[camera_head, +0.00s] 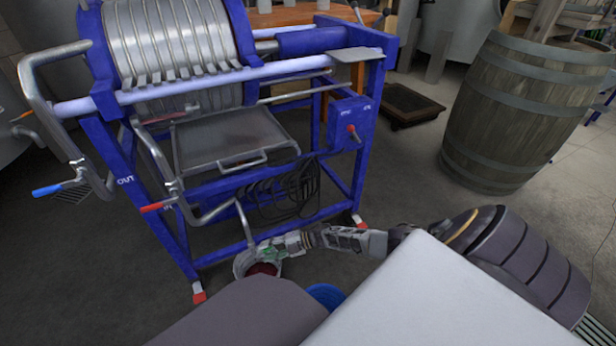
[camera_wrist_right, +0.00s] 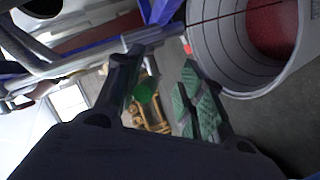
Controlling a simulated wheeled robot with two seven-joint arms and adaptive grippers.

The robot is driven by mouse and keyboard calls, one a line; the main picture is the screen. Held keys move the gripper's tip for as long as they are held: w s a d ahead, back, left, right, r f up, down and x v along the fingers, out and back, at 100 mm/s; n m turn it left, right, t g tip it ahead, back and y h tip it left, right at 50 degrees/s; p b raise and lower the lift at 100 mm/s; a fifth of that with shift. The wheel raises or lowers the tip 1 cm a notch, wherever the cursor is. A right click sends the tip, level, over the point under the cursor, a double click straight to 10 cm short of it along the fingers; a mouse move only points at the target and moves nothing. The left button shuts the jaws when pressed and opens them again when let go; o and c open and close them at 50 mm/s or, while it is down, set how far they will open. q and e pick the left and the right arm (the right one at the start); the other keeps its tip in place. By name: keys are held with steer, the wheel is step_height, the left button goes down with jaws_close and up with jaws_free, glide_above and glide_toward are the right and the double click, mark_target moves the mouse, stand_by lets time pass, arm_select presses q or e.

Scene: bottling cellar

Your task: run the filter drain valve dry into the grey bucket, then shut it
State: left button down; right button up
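The filter (camera_head: 215,140) is a blue frame with steel plates and a drip tray. A red-handled valve (camera_head: 155,206) sits at its lower left, the handle pointing left; I cannot tell if it is open. Its steel pipe (camera_head: 240,215) bends down toward the grey bucket (camera_head: 240,266), which holds red liquid and stands on the floor. No stream can be made out. My right gripper (camera_head: 278,245) is low at the bucket's rim. In the right wrist view (camera_wrist_right: 162,75) its fingers are apart, nothing clearly between them, with the bucket (camera_wrist_right: 225,60) beside them. My left gripper is not visible.
A blue-handled valve (camera_head: 47,190) is at the far left of the filter. A blue box with a red switch (camera_head: 351,129) sits on the frame. A wooden barrel (camera_head: 525,110) stands at right, a dark floor scale (camera_head: 408,105) behind.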

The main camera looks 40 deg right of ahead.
steer(key=s+d+r+m+t+p, duration=0.1)
steer(key=s+d+p, duration=0.3)
steer(key=s+d, duration=0.4)
steer(key=d+r+m, duration=0.1)
steer(key=d, duration=0.3)
steer(key=shift+r+t+h, duration=0.2)
steer(key=shift+t+h, duration=0.1)
stand_by(0.7)
steer(key=shift+s+d, duration=0.1)
steer(key=shift+d, duration=0.05)
